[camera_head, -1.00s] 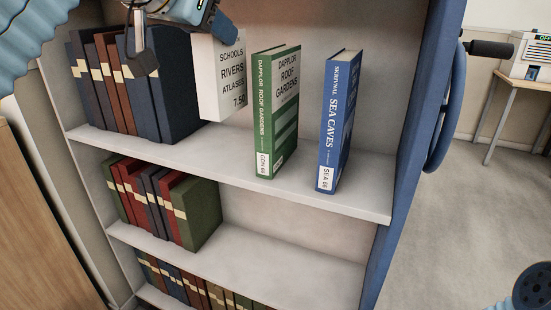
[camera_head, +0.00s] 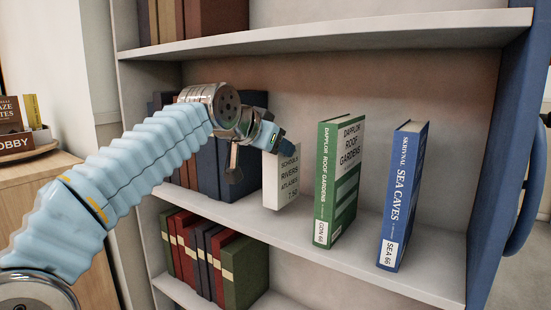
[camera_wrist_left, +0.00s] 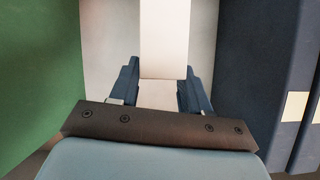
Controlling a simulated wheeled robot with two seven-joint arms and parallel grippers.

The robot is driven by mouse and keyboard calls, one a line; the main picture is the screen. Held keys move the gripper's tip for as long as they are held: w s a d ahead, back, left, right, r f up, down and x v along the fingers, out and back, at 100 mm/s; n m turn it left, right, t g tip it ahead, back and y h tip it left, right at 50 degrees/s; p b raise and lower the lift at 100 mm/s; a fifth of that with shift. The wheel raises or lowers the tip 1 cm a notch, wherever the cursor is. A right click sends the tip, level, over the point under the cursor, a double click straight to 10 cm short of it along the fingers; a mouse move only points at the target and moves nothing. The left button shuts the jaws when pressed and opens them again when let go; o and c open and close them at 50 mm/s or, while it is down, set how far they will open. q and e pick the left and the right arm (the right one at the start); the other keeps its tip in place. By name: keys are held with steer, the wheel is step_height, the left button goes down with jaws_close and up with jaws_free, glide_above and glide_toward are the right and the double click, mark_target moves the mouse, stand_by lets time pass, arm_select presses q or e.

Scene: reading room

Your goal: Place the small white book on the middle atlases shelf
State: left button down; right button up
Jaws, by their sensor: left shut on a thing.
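The small white book (camera_head: 281,180), with dark print including "SCHOOLS RIVERS ATLASES", is upright between a dark blue volume and the green book (camera_head: 338,185). My left gripper (camera_head: 268,140) is shut on its upper part. In the left wrist view the white book (camera_wrist_left: 164,40) runs between the two blue fingers (camera_wrist_left: 158,95). The book's bottom is at or just above the board of the middle shelf (camera_head: 290,237); I cannot tell whether it touches. My right gripper is not in view.
Dark blue volumes (camera_head: 228,170) stand close left of the white book, partly behind my arm. A blue book (camera_head: 403,195) stands right of the green one. Shelves above and below hold more volumes (camera_head: 240,272). A blue side panel (camera_head: 510,150) bounds the bookcase on the right.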

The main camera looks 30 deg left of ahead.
arm_select(q)
steer(key=shift+s+f, duration=0.15)
steer(key=shift+f, duration=0.8)
steer(key=shift+f, duration=0.2)
steer(key=c, duration=0.5)
jaws_free()
steer(key=shift+r, duration=0.15)
steer(key=v, duration=1.2)
steer(key=shift+b, duration=0.35)
